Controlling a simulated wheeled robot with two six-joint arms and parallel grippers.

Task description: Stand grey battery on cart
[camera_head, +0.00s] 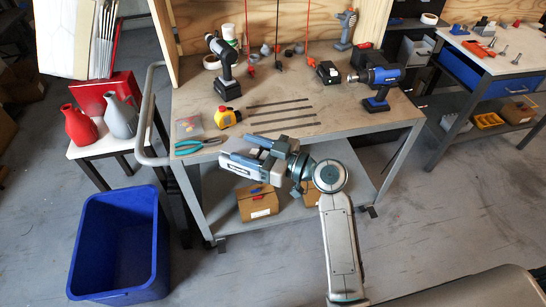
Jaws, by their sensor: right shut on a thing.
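My right gripper (262,149) is over the front edge of the cart (340,126), its arm coming in from the lower right. It is shut on the grey battery, which is largely hidden among the dark and light parts of the gripper; its tilt cannot be told. My left gripper is not in view.
A blue drill (378,85) and a grey drill (224,68) stand behind. A blue bin (120,240) is on the floor. The cart's front right is clear.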

